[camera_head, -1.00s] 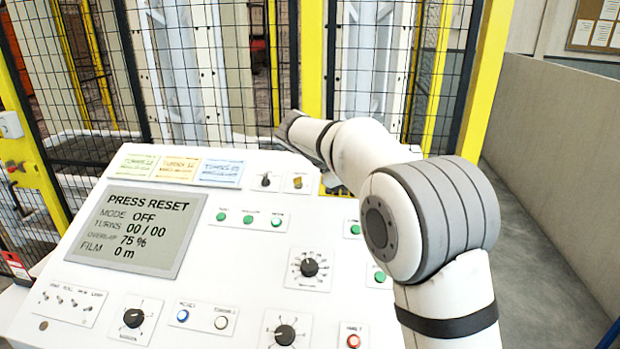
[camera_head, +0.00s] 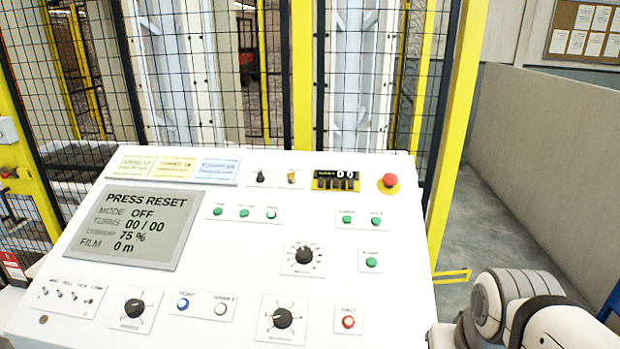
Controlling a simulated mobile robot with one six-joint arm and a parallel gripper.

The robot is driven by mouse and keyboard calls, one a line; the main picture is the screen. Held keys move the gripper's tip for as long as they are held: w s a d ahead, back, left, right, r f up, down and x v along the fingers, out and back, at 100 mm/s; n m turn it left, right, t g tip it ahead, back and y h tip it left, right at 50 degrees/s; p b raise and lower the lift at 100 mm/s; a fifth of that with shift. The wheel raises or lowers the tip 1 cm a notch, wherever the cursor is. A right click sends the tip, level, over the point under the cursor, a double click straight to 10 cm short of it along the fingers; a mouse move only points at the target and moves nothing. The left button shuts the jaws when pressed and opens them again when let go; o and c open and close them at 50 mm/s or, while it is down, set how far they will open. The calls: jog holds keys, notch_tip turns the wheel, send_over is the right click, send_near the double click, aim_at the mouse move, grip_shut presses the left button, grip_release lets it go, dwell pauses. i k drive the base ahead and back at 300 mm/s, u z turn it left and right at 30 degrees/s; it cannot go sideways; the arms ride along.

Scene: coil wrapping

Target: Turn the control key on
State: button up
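The control panel (camera_head: 225,264) is a white sloping console. A small brass-coloured key switch (camera_head: 292,178), which looks like the control key, sits on its upper edge, right of a black selector (camera_head: 261,177). The key is too small to tell its exact angle. The screen (camera_head: 129,228) reads PRESS RESET, MODE OFF, TURNS 00 / 00, 75 %, FILM 0 m. My arm is at the lower right, beside the panel. My gripper is out of the picture, and nothing of mine covers the key.
Green buttons, dials (camera_head: 303,255) and a red HALT button (camera_head: 348,322) fill the panel. A mesh fence (camera_head: 240,90) with yellow posts stands behind. Grey floor lies open at right.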

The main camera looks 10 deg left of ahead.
aim_at(292, 174)
jog(key=u, duration=0.15)
jog(key=k, duration=0.35)
jog(key=z, duration=2.5)
jog(key=k, duration=1.35)
jog(key=u, duration=2)
jog(key=i, duration=1)
jog(key=u, duration=0.05)
